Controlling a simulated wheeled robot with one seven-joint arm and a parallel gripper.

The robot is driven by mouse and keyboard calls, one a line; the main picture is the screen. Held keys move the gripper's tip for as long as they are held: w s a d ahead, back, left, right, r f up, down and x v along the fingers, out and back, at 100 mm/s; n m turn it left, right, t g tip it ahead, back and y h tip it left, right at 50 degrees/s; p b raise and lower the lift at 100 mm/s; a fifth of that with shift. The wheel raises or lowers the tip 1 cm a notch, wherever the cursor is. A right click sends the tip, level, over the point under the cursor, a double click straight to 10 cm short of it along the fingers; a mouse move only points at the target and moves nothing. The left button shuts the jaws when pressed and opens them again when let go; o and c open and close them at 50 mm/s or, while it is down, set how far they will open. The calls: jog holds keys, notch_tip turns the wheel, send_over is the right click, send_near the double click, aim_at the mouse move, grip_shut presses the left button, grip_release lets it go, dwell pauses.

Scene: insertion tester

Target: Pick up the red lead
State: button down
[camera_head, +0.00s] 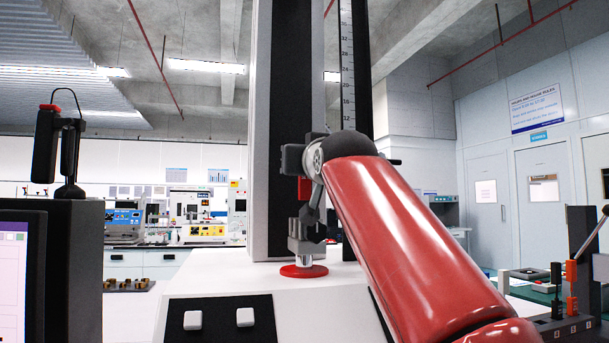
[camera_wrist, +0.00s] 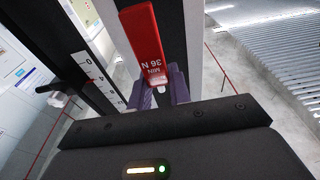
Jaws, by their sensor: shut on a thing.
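A red block marked "MIN 36 N" (camera_wrist: 146,45) fills the upper middle of the wrist view. The purple fingers of my gripper (camera_wrist: 161,88) stand on both sides of its near end and are shut on it. What lies between the fingertips is small and partly hidden. In the head view my red arm reaches up to the tester column, and a small red piece (camera_head: 304,188) shows below its end. I cannot tell if it is the same block. No lead cable is visible on the block.
The tester column (camera_head: 285,90) with its scale rises behind my arm. A red disc (camera_head: 304,271) lies on the white tester base (camera_head: 200,285). At the right, orange (camera_head: 571,275) and black (camera_head: 556,274) upright pieces stand by a grey block. A dark-cased screen (camera_head: 20,270) is at left.

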jog(key=shift+r, duration=0.6)
jog(key=r+b+v, duration=0.3)
jog(key=b+v, duration=0.2)
jog(key=v, duration=1.4)
jog(key=shift+s, duration=0.45)
jog(key=shift+d+r, duration=0.1)
jog(key=shift+d, duration=0.05)
jog(key=shift+r+p, duration=1.5)
jog(key=shift+p, duration=0.2)
jog(key=shift+r, duration=0.1)
jog(key=r+v, duration=0.1)
jog(key=v, duration=0.8)
jog(key=shift+r, duration=0.2)
